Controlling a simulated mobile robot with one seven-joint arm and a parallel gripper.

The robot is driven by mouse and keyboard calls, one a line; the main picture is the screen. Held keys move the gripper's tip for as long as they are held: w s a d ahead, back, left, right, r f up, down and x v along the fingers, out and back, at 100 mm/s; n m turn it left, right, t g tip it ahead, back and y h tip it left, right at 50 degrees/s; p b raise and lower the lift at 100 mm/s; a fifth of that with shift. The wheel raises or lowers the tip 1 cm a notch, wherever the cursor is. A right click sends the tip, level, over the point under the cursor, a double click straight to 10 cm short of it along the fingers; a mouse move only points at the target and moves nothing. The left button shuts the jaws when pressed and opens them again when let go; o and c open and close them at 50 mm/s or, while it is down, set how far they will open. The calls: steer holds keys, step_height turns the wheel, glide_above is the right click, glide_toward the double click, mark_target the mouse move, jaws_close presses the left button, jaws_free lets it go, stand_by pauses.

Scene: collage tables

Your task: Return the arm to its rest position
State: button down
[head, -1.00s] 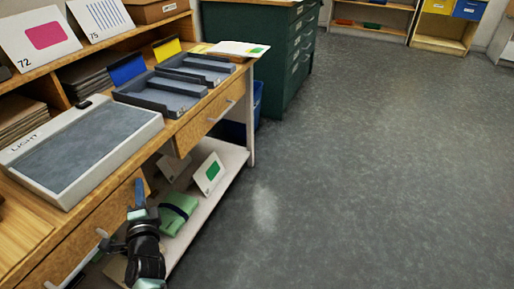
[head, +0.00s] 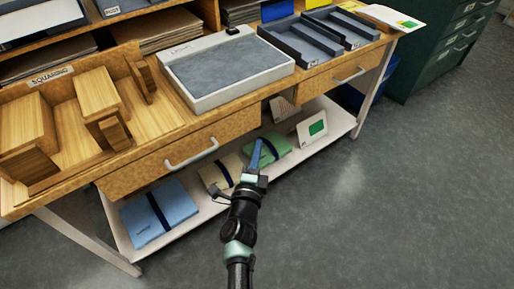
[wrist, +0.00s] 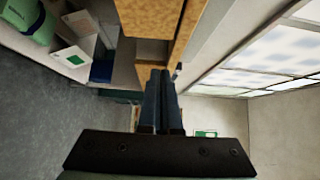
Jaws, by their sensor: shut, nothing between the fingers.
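My gripper (head: 256,155) is in front of the table's lower shelf in the head view, with its blue fingers pointing up and away from me. In the wrist view the two dark blue fingers (wrist: 161,95) lie side by side, shut, with nothing between them. My dark arm reaches up from the bottom edge of the head view. The gripper overlaps the green folder (head: 275,148) on the shelf in the picture; I see no sign that it holds anything.
The wooden table (head: 130,175) has a drawer with a grey handle (head: 192,153), a light pad (head: 225,68), grey trays (head: 318,42) and a wooden squaring jig (head: 95,95). The lower shelf holds a blue folder (head: 160,213) and a card (head: 312,128). Open floor (head: 420,200) lies right.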

steer(key=shift+s+a+f, duration=0.1)
steer(key=shift+s+a, duration=0.05)
steer(key=shift+s, duration=0.65)
steer(key=a+r+n+t+y, duration=0.15)
steer(key=r+n, duration=0.25)
steer(key=r, duration=0.7)
steer(key=w+a+r+n+t+y, duration=0.1)
steer(key=r+n+t+y, duration=0.15)
steer(key=r, duration=0.95)
steer(key=a+r+n+t+y, duration=0.1)
steer(key=r+n, duration=0.3)
steer(key=r, duration=0.7)
steer(key=s+d+r+n+t+h+p, duration=0.15)
steer(key=s+r+n, duration=0.35)
steer(key=s+r, duration=0.7)
steer(key=s+d+r+n+t+h, duration=0.1)
steer(key=s+d+r+n+t, duration=0.25)
steer(key=s+r, duration=0.85)
steer(key=w+r+p, duration=0.3)
steer(key=r+p, duration=1.9)
steer(key=r, duration=0.3)
steer(key=shift+w+a+r+n+p, duration=0.15)
steer(key=shift+a+n+p, duration=0.15)
steer(key=shift+a+n, duration=0.15)
